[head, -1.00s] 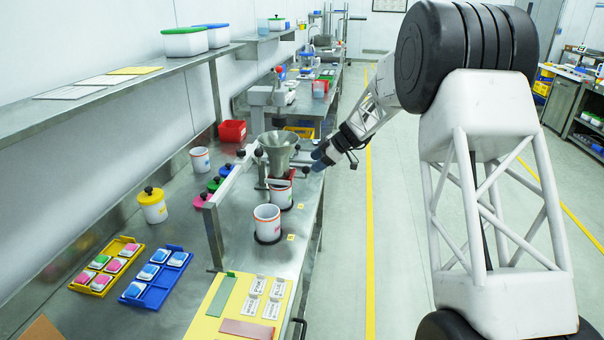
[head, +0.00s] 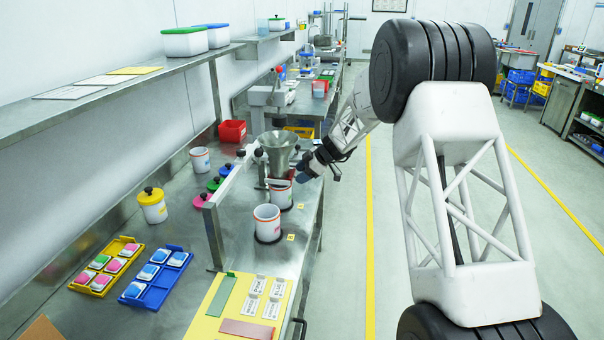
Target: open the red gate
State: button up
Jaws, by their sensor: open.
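The dosing drum shows as a grey metal funnel (head: 277,150) on a stand at the bench's right side. A small red part (head: 284,181), which looks like the red gate, shows under the funnel, just above a white cup (head: 281,196). Its exact shape and position are too small to tell. My gripper (head: 303,171) is open at the right of the funnel, with its dark fingers pointing left and down toward the red part. I cannot tell whether the fingers touch it.
A second white cup (head: 267,221) stands in front of the funnel. A pale rail (head: 226,185) runs at its left. Coloured paddles, a yellow-lidded jar (head: 153,204), a yellow tray (head: 104,268) and a blue tray (head: 156,276) lie further left.

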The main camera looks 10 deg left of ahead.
grip_shut()
jog(key=d, duration=0.8)
jog(key=shift+d, duration=0.15)
grip_release()
jog(key=shift+r, duration=0.1)
dwell(0.3)
jog(key=v, duration=0.7)
jog(key=shift+d+r, duration=0.15)
jog(key=shift+d, duration=0.15)
